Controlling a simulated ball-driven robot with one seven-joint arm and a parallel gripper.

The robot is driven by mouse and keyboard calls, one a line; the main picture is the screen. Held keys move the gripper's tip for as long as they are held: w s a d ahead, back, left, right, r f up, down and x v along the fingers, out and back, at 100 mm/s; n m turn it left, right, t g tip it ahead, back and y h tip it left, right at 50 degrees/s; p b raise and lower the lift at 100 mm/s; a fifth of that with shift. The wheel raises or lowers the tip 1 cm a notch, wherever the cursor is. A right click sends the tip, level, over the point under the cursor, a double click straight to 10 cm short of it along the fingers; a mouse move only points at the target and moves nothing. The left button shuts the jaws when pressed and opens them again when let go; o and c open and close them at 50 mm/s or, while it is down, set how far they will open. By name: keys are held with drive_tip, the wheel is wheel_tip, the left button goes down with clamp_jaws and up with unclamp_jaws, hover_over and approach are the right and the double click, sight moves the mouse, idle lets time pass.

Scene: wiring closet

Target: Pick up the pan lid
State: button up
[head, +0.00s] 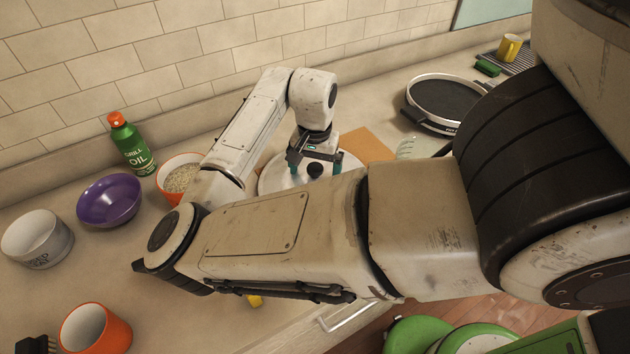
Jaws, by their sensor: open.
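The pan lid (275,178) is a pale, round disc with a dark knob (314,169) at its middle. It lies on the counter behind my forearm, which hides its near part. My gripper (314,165) points down over the lid. Its jaws are open, with the dark, teal-marked fingers on either side of the knob. I cannot tell whether the fingers touch the knob or the lid.
An orange bowl of grain (177,177), a purple bowl (109,202) and a green oil can (131,145) stand left of the lid. A brown board (367,146) lies right of it, before a dark round pan (445,99). The tiled wall (200,60) bounds the back.

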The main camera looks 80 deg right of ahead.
drive_tip(key=shift+f, duration=0.15)
clamp_jaws()
idle(0.6)
